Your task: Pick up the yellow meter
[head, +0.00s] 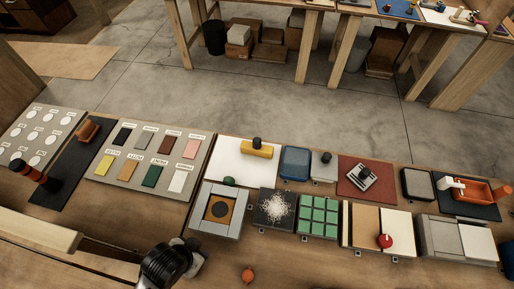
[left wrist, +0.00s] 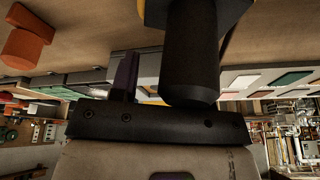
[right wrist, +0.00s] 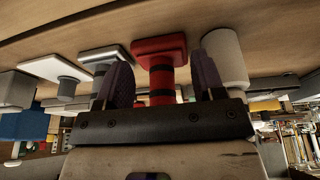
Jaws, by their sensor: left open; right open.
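In the left wrist view, which is upside down, a thick black cylinder stands up from a yellow and dark base at the top edge. I take this to be the yellow meter (left wrist: 235,8). My left gripper (head: 178,265) is open, close to it; one finger shows beside the cylinder, and the other is hidden behind it. In the head view I cannot make out this meter beside the gripper. My right gripper (right wrist: 164,80) is open. A red knobbed piece (right wrist: 160,55) shows between its fingers; I cannot tell how far beyond them it is.
An orange knobbed piece (head: 247,275) stands right of my left gripper. A white piece (right wrist: 226,58) and a grey-based piece (right wrist: 104,56) flank the red one. Farther back, a yellow block with a black knob (head: 257,150) lies among several boards and trays.

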